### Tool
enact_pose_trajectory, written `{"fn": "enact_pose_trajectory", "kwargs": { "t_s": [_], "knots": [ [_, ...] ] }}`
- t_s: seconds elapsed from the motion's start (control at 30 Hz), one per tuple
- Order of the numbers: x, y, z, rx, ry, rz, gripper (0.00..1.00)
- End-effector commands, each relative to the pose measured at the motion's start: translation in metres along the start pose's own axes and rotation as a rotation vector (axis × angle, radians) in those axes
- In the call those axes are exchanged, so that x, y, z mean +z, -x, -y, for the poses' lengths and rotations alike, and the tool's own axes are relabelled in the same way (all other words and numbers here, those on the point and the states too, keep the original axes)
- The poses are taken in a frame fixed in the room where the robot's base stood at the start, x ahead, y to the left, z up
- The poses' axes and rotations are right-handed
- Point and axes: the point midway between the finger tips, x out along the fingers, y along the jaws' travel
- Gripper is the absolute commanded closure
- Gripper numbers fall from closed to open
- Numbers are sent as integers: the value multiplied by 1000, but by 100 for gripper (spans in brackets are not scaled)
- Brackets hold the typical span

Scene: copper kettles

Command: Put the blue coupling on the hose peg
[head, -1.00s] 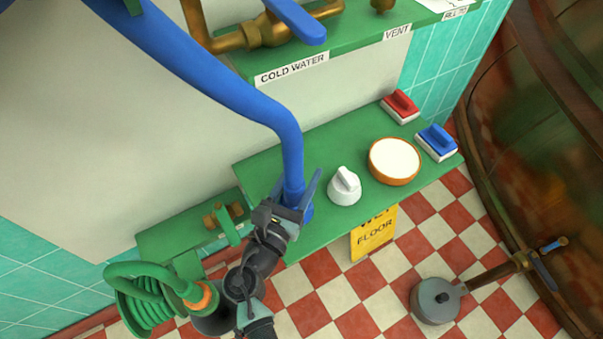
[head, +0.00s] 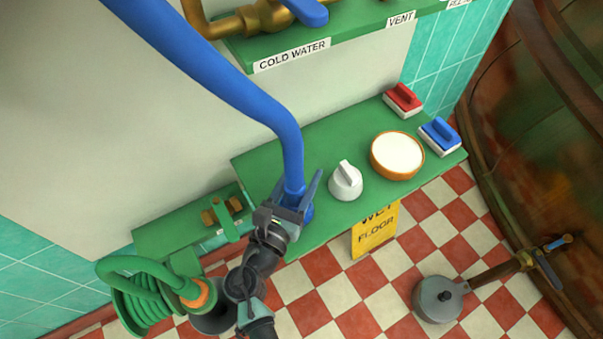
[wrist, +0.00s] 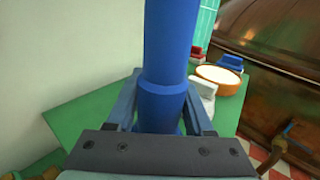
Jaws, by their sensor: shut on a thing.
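The blue coupling (wrist: 160,105) is at the lower end of a thick blue hose (head: 215,85). My gripper (head: 295,203) is shut on it, with one finger on each side. In the wrist view my gripper (wrist: 160,118) has the coupling upright between its fingers. The coupling is over the front left part of the green shelf (head: 330,140); I cannot tell whether its bottom touches the shelf. A small green upright (head: 226,222) with brass pieces stands on the lower green ledge to the left; I cannot tell whether it is the hose peg.
A green hose reel (head: 150,300) is at lower left. A copper kettle (head: 550,120) fills the right side.

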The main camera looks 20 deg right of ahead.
Motion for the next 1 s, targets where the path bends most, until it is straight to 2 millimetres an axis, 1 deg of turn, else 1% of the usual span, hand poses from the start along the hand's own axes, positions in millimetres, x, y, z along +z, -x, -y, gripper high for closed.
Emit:
{"fn": "enact_pose_trajectory", "kwargs": {
  "t_s": [0.17, 0.67, 0.7, 0.87, 0.9, 1.0],
  "knots": [
    [2, 0, 0, 0, -2, 3, 97],
    [-8, 0, 0, 0, -2, 3, 97],
    [-7, 0, 0, 0, -2, 3, 44],
    [-8, 0, 0, 0, -1, 2, 15],
    [-8, 0, 0, 0, -1, 2, 13],
    [-8, 0, 0, 0, -1, 1, 13]
  ]
}}
